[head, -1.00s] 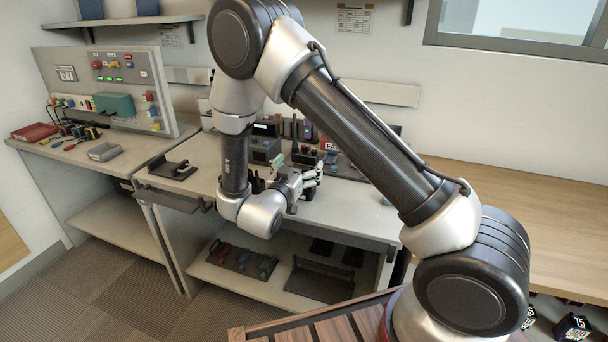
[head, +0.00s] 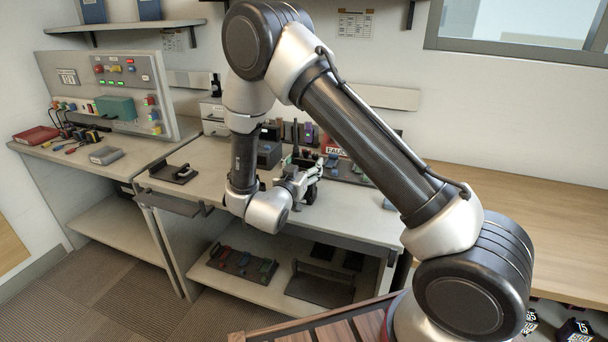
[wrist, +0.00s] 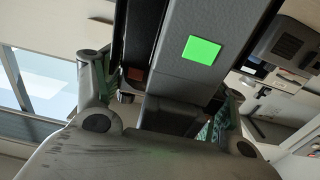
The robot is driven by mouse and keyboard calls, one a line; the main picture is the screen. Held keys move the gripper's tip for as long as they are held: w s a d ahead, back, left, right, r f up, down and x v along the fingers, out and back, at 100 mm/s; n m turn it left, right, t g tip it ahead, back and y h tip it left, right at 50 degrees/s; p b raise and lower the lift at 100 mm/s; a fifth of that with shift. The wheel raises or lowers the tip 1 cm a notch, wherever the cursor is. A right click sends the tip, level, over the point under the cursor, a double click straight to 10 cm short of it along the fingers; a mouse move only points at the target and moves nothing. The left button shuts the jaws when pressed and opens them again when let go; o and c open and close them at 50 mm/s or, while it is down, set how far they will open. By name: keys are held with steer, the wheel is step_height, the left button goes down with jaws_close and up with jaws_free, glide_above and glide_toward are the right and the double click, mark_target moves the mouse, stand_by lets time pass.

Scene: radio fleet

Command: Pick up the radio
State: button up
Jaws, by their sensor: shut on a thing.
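A dark grey radio (wrist: 186,78) with a bright green square on its face fills the middle of the wrist view, seen very close. My gripper (wrist: 163,88) is shut on it, one finger on each side. The radio is small and dark there and partly hidden by the fingers. I cannot tell from the head view how far it is above the bench top.
Several dark devices and a red box (head: 334,152) stand at the back of the workbench (head: 345,212). A black stand (head: 173,173) sits on its left part. A lower shelf holds a tray (head: 243,264) with coloured items. A wooden counter (head: 510,215) is clear on the right.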

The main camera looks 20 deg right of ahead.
mark_target(304, 159)
steer(key=shift+r, duration=0.15)
step_height(304, 159, up, 23)
steer(key=shift+r, duration=0.15)
stand_by(1.3)
